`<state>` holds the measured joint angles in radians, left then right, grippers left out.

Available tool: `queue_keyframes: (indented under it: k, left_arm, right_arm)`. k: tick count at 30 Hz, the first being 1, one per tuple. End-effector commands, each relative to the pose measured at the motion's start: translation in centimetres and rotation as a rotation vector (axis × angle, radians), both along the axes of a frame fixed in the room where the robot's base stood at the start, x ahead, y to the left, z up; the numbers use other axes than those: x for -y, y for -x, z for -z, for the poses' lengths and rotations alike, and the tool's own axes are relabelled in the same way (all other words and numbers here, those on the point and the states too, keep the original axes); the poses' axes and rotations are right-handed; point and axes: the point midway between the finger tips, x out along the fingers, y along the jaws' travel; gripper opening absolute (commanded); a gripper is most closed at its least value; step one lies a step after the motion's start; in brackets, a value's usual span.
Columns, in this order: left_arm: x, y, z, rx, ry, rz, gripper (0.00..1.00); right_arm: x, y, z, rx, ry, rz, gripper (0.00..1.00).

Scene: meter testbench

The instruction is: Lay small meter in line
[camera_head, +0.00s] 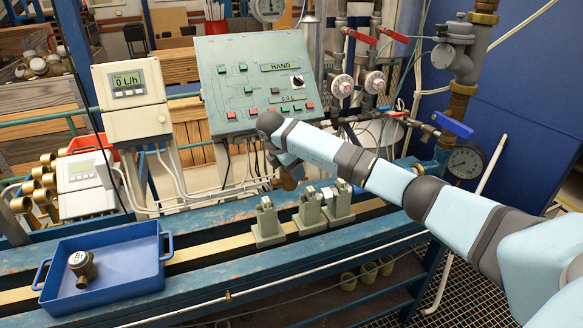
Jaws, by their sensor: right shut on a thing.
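My right arm reaches in from the right, and its right gripper (288,168) points down above the far side of the bench, behind the grey stands. It is shut on a small brass-coloured thing (287,182), probably a small meter; my wrist hides part of it, so its exact pose is unclear. Grey stands (268,224) (309,212) (339,203) stand in a row on the bench's brass rail (212,248), just in front of and right of the gripper. My left gripper is out of view.
The blue bench (385,240) runs across the picture. A green control panel (255,85) stands behind it. A flow display (128,90) is at the left. Pipes with red-handled valves (362,37) and a gauge (465,161) are at the right, near my arm.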

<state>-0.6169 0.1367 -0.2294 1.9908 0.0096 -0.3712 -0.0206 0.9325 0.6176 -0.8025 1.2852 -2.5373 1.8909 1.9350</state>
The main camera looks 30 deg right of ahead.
Motion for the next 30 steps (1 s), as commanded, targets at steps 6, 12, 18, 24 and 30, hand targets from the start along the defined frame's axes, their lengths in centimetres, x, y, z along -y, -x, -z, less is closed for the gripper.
queue_keyframes:
  k: [6,12,18,24,30]
  left_arm:
    - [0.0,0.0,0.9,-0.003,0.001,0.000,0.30]
    - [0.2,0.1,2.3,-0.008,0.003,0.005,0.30]
    - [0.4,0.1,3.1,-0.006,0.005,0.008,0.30]
    - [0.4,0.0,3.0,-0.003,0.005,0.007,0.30]
    - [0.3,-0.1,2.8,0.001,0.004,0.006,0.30]
  right_arm:
    - [0.0,-0.1,1.4,0.002,-0.001,0.002,0.19]
    - [0.0,0.0,3.7,0.000,-0.001,0.003,0.19]
    - [0.0,0.0,5.5,0.001,-0.001,0.003,0.19]
    - [0.0,0.0,5.7,0.002,-0.001,0.002,0.19]
    - [0.0,0.0,5.7,0.002,0.000,0.002,0.19]
